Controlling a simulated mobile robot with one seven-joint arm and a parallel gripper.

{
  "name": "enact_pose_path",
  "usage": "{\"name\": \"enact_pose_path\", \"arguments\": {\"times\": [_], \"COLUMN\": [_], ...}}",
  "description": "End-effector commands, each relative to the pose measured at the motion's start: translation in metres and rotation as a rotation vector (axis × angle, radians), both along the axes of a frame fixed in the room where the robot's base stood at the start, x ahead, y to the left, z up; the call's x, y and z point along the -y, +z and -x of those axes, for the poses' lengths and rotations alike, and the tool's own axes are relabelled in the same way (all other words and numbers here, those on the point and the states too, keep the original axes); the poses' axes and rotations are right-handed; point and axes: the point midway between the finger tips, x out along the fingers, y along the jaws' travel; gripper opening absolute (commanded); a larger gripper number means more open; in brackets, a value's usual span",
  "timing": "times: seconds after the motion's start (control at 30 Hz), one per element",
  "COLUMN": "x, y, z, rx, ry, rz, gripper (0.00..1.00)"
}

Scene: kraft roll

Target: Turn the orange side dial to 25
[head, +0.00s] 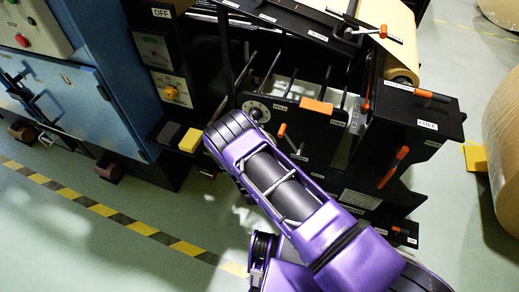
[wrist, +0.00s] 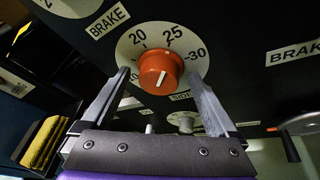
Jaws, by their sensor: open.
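In the wrist view the orange side dial (wrist: 160,70) sits on a round white scale plate (wrist: 190,42) on a black panel. The numbers 20, 25 and 30 are readable; lower ones are partly hidden by my left finger. The dial's white pointer line leans up and slightly right, roughly toward 25; the exact reading is unclear at this slant. My gripper (wrist: 158,76) is open, with one finger on each side of the dial. I cannot tell whether the fingers touch it. In the head view my purple arm hides the gripper, and I cannot make out the dial.
A BRAKE label (wrist: 108,20) and part of another white scale lie up left; another BRAKE label (wrist: 293,52) is at right. A lever (wrist: 300,124) stands at lower right.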

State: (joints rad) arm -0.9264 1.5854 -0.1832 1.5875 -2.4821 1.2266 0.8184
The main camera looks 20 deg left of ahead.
Motion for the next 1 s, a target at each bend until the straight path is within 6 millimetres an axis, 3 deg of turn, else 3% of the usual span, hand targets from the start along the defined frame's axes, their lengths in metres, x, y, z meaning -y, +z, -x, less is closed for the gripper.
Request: {"name": "enact_pose_path", "arguments": {"times": [0.13,0.27,0.7,1.0], "x": [0.002,0.006,0.029,0.036], "y": [0.003,0.009,0.036,0.044], "z": [0.011,0.034,0.132,0.162], "rx": [-0.002,-0.005,-0.001,0.001], "ry": [0.000,0.002,0.002,0.000], "rz": [0.000,0.003,0.002,0.000], "gripper": [0.94,0.94,0.94,0.94]}}
